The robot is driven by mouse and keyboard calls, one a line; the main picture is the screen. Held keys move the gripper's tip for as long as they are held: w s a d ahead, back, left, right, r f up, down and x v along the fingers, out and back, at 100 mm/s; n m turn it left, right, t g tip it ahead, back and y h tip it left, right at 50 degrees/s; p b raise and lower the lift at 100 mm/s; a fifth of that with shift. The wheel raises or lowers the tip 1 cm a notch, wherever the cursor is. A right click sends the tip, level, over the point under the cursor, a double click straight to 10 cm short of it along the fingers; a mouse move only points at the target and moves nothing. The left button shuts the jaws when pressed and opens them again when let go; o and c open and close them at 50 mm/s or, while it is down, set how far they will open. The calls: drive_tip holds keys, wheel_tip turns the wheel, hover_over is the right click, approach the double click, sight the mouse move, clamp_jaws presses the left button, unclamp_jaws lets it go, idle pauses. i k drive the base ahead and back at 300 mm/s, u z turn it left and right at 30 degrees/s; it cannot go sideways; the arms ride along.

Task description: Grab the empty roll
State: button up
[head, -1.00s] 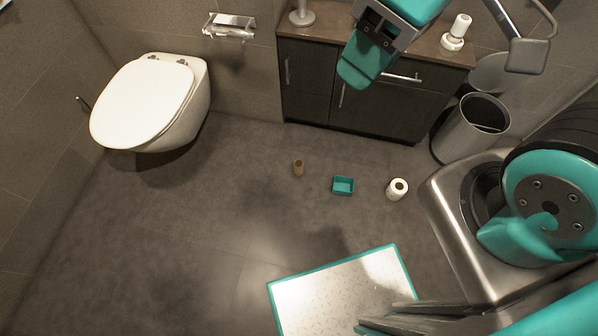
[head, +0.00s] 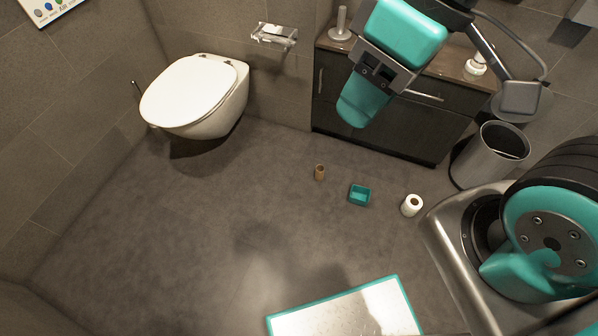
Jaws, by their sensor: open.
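The empty roll (head: 320,172), a small brown cardboard tube, stands on the grey floor in front of the vanity cabinet, left of a small teal box. My gripper (head: 357,108) is at the upper middle of the head view, in front of the vanity and above the floor, well apart from the tube. It is open, and I see nothing held in it; its fingertips are partly hidden by its teal body.
A teal box (head: 359,195) and a white toilet roll (head: 411,205) sit on the floor right of the tube. A bin (head: 487,158) stands at the right. A teal-edged white mat (head: 345,312) lies in front. The left floor is clear.

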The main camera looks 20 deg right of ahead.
sight(320, 168)
drive_tip(key=u, duration=0.3)
drive_tip(key=i, duration=1.3)
drive_tip(key=z, duration=0.45)
